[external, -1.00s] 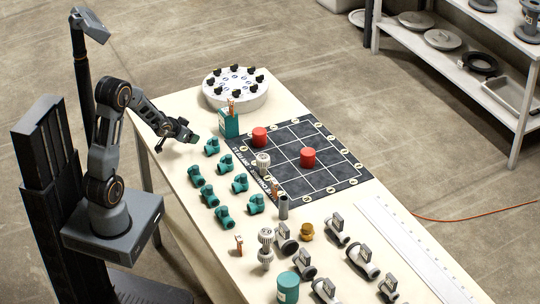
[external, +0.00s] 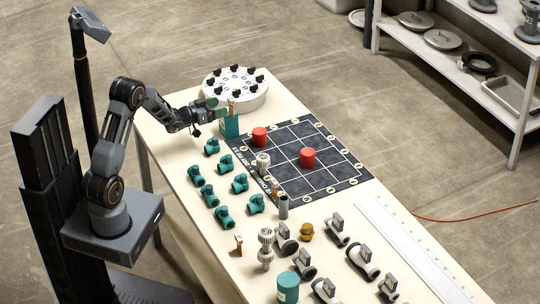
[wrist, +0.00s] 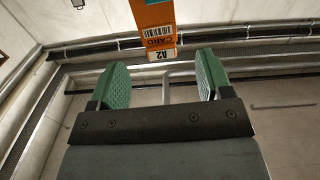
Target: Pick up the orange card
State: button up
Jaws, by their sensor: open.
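An orange card (wrist: 152,16) with a barcode and the labels "CARD" and "A2" shows at the top centre of the wrist view. In the external view, a small orange-brown piece (external: 231,106), which looks like this card, stands upright in the teal block (external: 229,126) at the table's far left. My gripper (external: 214,108) is beside its upper part, just to the left. In the wrist view my gripper (wrist: 162,78) is open, with green pads spread and nothing between them. The card lies ahead of the gap, apart from both pads.
A round white stand (external: 236,92) with black knobs is close behind the gripper. A black grid board (external: 292,180) with red cylinders lies to the right. Teal fittings (external: 197,175) and grey valves (external: 362,262) fill the nearer table. Other small orange-brown pieces (external: 239,245) stand there.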

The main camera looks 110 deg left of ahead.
jog(key=p, duration=0.1)
send_over(236, 113)
dwell(0.5)
jog(key=shift+c, duration=0.4)
jog(key=shift+d, duration=0.1)
jog(key=c, duration=1)
